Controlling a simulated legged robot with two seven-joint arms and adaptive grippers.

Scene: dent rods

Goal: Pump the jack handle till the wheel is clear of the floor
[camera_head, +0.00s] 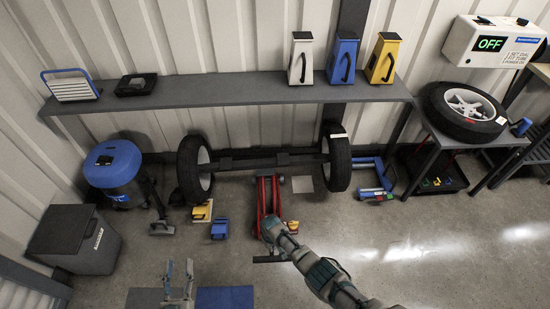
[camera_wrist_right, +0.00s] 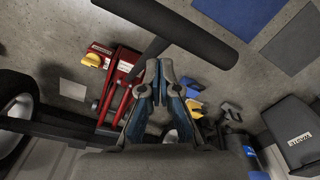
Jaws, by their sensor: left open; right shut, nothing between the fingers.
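The red jack (camera_head: 264,195) stands on the floor under the dark axle (camera_head: 265,160) between two black-tyred wheels, a left one (camera_head: 195,168) and a right one (camera_head: 337,160). I cannot tell whether either tyre touches the floor. The jack's black T-shaped handle (camera_wrist_right: 185,30) crosses the top of the right wrist view, in front of the red jack body (camera_wrist_right: 121,85). My right gripper (camera_wrist_right: 159,66) is shut and empty, its tips just short of the crossbar in that view. In the head view my right arm covers part of the jack. My left gripper (camera_head: 178,270) is open and empty, low in the picture.
A grey shelf (camera_head: 230,93) runs above the axle. Yellow (camera_head: 202,211) and blue (camera_head: 219,229) blocks lie left of the jack. The floor at right front is clear.

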